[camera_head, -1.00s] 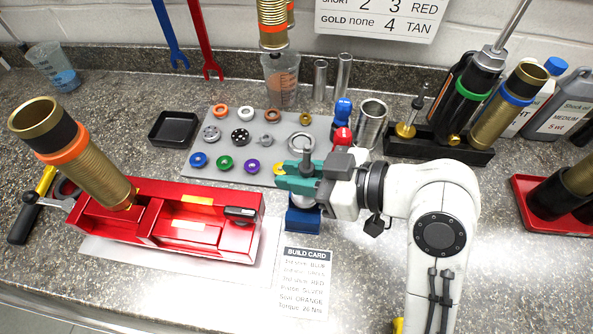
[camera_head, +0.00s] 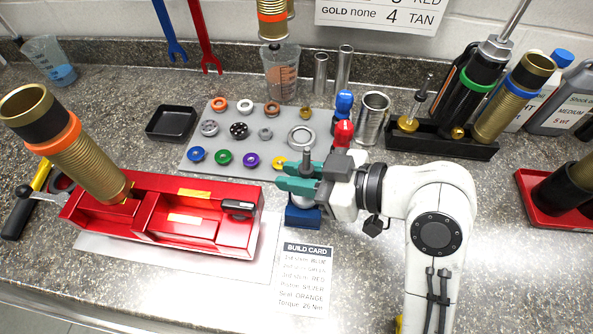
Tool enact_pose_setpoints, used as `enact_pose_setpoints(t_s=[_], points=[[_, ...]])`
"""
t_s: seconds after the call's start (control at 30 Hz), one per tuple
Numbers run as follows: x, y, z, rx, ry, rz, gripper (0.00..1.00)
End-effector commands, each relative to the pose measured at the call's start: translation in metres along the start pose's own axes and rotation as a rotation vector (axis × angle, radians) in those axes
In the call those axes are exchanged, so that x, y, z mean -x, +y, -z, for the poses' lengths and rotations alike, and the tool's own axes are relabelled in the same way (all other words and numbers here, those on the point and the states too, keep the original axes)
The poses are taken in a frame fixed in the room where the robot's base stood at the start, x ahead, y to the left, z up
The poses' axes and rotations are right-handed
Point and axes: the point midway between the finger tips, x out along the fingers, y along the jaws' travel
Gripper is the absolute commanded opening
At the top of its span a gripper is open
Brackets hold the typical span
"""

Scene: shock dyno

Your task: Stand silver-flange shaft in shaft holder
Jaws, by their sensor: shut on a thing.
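My gripper (camera_head: 299,178), with teal fingers, is shut on the silver-flange shaft (camera_head: 307,156). The shaft is upright and its thin grey rod sticks up above the fingers. A grey round part, which looks like its flange, shows just under the fingers, partly hidden. Directly below is a small blue block (camera_head: 302,219), which looks like the shaft holder. The shaft's lower end is hidden, so I cannot tell whether it is seated in the block or just above it.
A red tray (camera_head: 215,233) lies left of the block, with a bronze cylinder leaning in it. A grey mat (camera_head: 200,165) with coloured rings is behind. A black rack (camera_head: 455,147) at right holds shocks and a gold-flange shaft. The build card (camera_head: 303,280) lies in front.

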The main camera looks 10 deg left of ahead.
Motion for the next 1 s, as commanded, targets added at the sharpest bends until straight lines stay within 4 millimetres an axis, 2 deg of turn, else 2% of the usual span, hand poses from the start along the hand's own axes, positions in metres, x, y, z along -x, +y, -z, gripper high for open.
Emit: enact_pose_setpoints(t_s=[0.2, 0.57, 0.6, 0.9, 1.0], points=[[-0.0031, 0.0001, -0.0077, 0.0, 0.001, 0.0, 0.0], [-0.0034, 0.0001, -0.0086, 0.0, 0.001, -0.001, 0.0], [-0.0034, 0.0002, -0.0086, 0.0, 0.001, 0.0, 0.21], [-0.0034, 0.0001, -0.0086, 0.0, 0.001, 0.0, 0.49], [-0.0034, 0.0001, -0.0087, 0.0, 0.001, 0.0, 0.5]])
